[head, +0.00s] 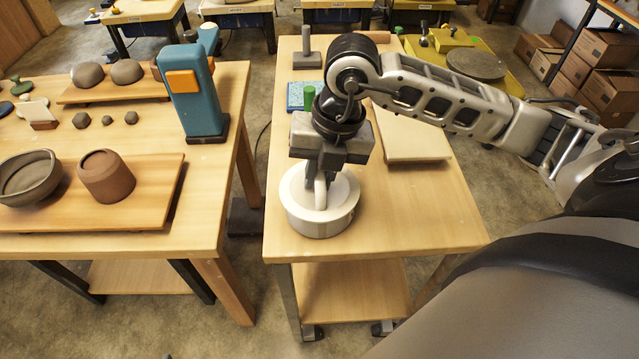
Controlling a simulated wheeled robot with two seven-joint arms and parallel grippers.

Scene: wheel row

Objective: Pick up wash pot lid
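The wash pot (322,227) is a round, whitish vessel near the front left of the middle wooden table. Its pale lid (345,193) lies on top, with a raised handle (320,195) at its middle. My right gripper (322,177) points down from above, with its fingers right at the handle. The fingers and wrist hide part of the handle and the back of the lid, so I cannot tell whether they are closed on it. My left gripper is not in view.
A pale board (415,145), a blue sponge-like block (296,97) and a grey stand (307,58) are farther back on this table. The left table holds a teal machine (195,100) and clay pots (106,177). The table's front right is clear.

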